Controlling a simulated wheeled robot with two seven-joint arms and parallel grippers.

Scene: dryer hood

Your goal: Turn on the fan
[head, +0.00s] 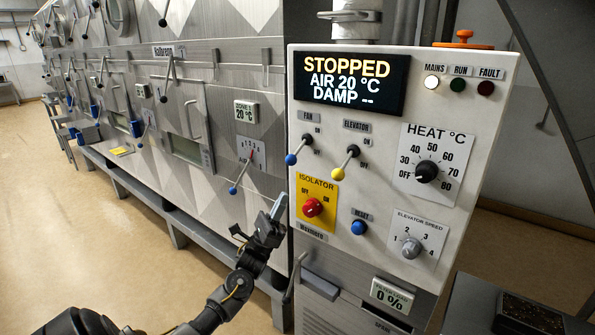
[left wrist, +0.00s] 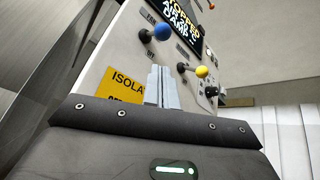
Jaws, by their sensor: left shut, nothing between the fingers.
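The fan lever has a blue ball knob (head: 290,159) and sits under the FAN label on the white control panel (head: 385,200). It points down and left, toward the OFF side. In the left wrist view its blue knob (left wrist: 162,31) shows above and beyond the fingertips. My left gripper (head: 279,207) is shut and empty, left of the isolator switch and below the fan lever, apart from the lever. Its grey fingers (left wrist: 161,88) appear in front of the yellow isolator plate. The display (head: 350,82) reads STOPPED, AIR 20 °C, DAMP --. My right gripper is not in view.
The elevator lever's yellow knob (head: 338,174) is close right of the fan lever. The red isolator knob (head: 312,207) and blue reset button (head: 358,228) lie below. The MAINS lamp (head: 431,82) is lit; RUN and FAULT look dark. Machine wall (head: 200,100) stands left.

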